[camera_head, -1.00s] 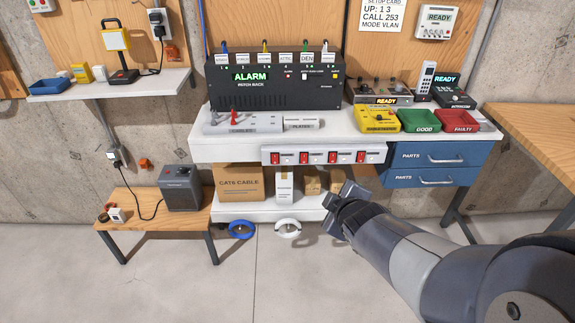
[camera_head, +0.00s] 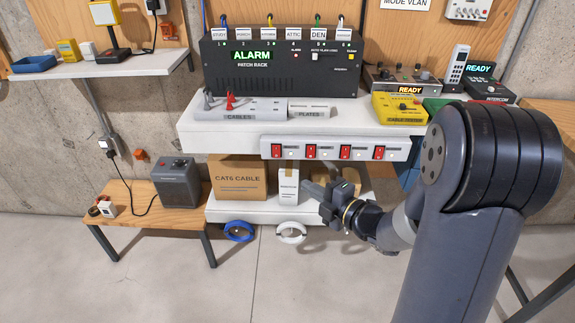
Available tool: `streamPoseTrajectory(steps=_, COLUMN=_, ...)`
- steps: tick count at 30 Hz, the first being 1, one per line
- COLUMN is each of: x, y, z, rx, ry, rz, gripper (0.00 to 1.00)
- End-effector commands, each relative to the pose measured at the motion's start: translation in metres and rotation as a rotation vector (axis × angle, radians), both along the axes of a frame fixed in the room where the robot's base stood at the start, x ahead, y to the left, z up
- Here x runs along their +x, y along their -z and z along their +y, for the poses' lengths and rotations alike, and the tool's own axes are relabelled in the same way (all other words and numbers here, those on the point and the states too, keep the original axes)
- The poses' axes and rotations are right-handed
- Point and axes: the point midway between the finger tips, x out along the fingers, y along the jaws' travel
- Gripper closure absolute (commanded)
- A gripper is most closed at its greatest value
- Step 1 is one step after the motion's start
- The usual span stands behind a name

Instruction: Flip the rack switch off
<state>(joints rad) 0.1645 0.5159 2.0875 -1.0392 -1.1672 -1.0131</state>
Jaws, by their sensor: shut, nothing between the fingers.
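A pale power strip (camera_head: 335,138) with several red rocker switches is fixed along the front of the workbench, below its top. The leftmost red switch (camera_head: 276,151) and the rightmost (camera_head: 379,153) are both in plain view. Small labels beside the switches are too small to read, so I cannot tell which one is the rack switch. My gripper (camera_head: 314,190) is shut and empty. In the picture it shows below the strip, in front of the lower shelf, apart from the switches.
The black patch rack (camera_head: 290,75) on the bench shows ALARM. A CAT6 cable box (camera_head: 238,178) and a white box (camera_head: 288,186) stand on the lower shelf. A low wooden table (camera_head: 140,197) with a grey unit (camera_head: 177,182) is left. Floor in front is clear.

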Motion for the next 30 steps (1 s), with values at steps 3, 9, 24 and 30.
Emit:
streamPoseTrajectory(steps=3, x=0.000, y=0.000, z=0.000, rx=0.000, ry=-0.002, rz=-0.001, gripper=1.00)
streamPoseTrajectory(steps=9, x=0.000, y=0.000, z=0.000, rx=0.001, ry=0.000, rz=-0.001, gripper=1.00)
streamPoseTrajectory(steps=24, x=0.056, y=0.007, z=0.055, rx=0.001, ry=-0.004, rz=0.002, gripper=1.00)
streamPoseTrajectory(steps=30, x=0.088, y=0.011, z=0.068, rx=0.000, ry=0.002, rz=0.001, gripper=1.00)
